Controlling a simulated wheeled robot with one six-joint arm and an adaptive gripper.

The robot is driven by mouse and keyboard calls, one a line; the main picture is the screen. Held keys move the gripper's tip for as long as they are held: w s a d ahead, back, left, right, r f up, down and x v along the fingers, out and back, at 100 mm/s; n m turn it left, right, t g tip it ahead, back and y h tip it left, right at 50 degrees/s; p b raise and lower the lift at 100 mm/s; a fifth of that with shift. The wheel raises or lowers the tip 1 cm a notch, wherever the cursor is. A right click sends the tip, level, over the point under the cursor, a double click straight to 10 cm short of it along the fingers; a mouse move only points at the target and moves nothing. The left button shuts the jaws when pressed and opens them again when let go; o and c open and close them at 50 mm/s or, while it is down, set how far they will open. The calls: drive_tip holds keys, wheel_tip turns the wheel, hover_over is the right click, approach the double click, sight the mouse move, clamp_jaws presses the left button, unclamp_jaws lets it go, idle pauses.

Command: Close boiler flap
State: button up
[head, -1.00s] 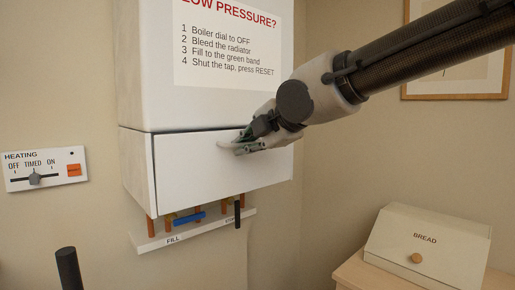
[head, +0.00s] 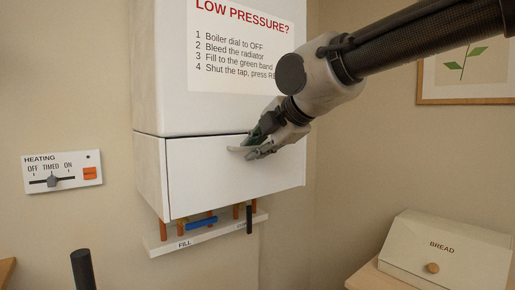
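The boiler (head: 150,70) is a white box on the wall with a "LOW PRESSURE?" notice on its upper front. Its flap (head: 205,185) is the plain white lower front panel. The flap looks upright and about flush with the boiler's lower part, with a thin dark line along its top edge. My gripper (head: 243,150) is in front of the flap's upper middle, its fingers pointing left. The fingers are close to the panel; I cannot tell if they touch it. Their spacing is unclear, and nothing shows between them. The arm hides the flap's upper right corner area.
Copper pipes, a blue tap handle (head: 201,222) and a black handle (head: 249,219) are below the boiler on a shelf marked "FILL" (head: 160,247). A heating panel (head: 62,170) is on the left wall. A bread box (head: 445,250) stands lower right. A framed picture (head: 465,75) hangs upper right.

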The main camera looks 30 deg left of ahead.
drive_tip(key=v, duration=1.2)
drive_tip(key=shift+s, duration=0.1)
drive_tip(key=s+d+f+m+g+h, duration=0.1)
drive_tip(key=d+f+m+h, duration=0.25)
drive_tip(key=f+m, duration=0.45)
drive_tip(key=w+d+f+m+h, duration=0.2)
drive_tip(key=d+f+m, duration=0.3)
drive_tip(key=d, duration=0.7)
drive_tip(key=w+d+f+m+h, duration=0.1)
drive_tip(key=d+f+m, duration=0.5)
drive_tip(key=d, duration=0.7)
drive_tip(key=s+d+f+m+h, duration=0.1)
drive_tip(key=s+d+f+m, duration=0.1)
drive_tip(key=d, duration=0.7)
drive_tip(key=s+d+f+m+h, duration=0.1)
drive_tip(key=s+d+f+m, duration=0.1)
drive_tip(key=d+m, duration=0.4)
drive_tip(key=s+d+f+m+t+h, duration=0.1)
drive_tip(key=s+d+m, duration=0.3)
drive_tip(key=d, duration=1)
drive_tip(key=shift+s+f+m+h, duration=0.3)
drive_tip(key=shift+f+h, duration=0.1)
drive_tip(key=shift+h, duration=0.05)
